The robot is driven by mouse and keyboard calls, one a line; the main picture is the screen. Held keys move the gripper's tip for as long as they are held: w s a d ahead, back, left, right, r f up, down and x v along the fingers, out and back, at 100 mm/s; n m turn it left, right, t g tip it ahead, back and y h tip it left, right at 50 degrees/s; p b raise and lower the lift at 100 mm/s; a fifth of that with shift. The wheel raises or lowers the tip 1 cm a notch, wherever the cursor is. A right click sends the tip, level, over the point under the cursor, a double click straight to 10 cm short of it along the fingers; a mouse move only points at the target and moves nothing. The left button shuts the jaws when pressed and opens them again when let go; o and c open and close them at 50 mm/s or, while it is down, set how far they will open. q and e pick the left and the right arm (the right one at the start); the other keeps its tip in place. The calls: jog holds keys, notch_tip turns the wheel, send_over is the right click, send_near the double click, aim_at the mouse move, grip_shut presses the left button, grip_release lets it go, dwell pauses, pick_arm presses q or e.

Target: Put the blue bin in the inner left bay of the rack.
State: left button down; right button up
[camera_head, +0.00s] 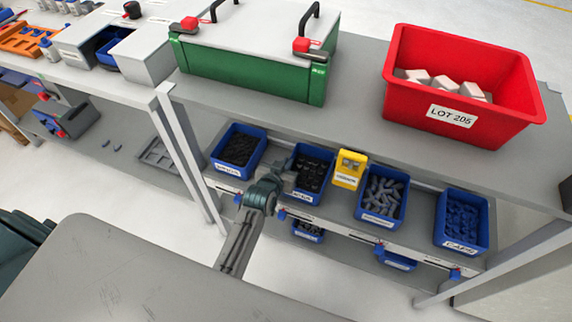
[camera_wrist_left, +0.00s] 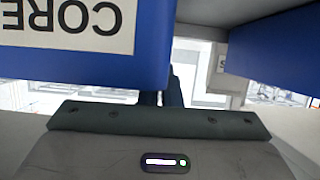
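Several blue bins stand in a row on the rack's upper tier (camera_head: 333,212). The second bin from the left (camera_head: 308,189), holding black parts, is in the inner left position. My left gripper (camera_head: 279,180) is at its front left corner. In the left wrist view a blue bin (camera_wrist_left: 150,68) with an upside-down "CORE" label fills the upper left, very close to my fingers. The fingers are mostly hidden beside its edge; I cannot tell whether they grip it. Another blue bin (camera_wrist_left: 275,55) shows at right. My right gripper is not in view.
A yellow box (camera_head: 349,170) stands right of the second bin. The leftmost bin (camera_head: 239,150) is close on the left. The worktop above carries a green case (camera_head: 250,75) and a red crate (camera_head: 455,118). Smaller blue bins (camera_head: 398,261) sit on the lower tier.

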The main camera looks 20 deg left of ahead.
pick_arm(q)
jog(key=shift+f, duration=0.1)
jog(key=c, duration=1.6)
grip_release()
jog(key=shift+c, duration=0.2)
jog(key=v, duration=1.2)
jog(key=s+a+f+g, duration=0.25)
jog(key=s+f, duration=0.35)
jog(key=f, duration=0.6)
jog(key=s+a+f+g, duration=0.1)
jog(key=s+f+g, duration=0.35)
jog(key=f, duration=0.75)
jog(key=s+a+f+g, duration=0.2)
jog(key=s+a+f, duration=0.1)
jog(key=s+f, duration=0.3)
jog(key=s+a+f+g+y, duration=0.1)
jog(key=s+a+f+g, duration=0.2)
jog(key=s+f, duration=0.4)
jog(key=s+a, duration=0.1)
jog(key=s, duration=0.2)
jog(key=shift+s, duration=0.2)
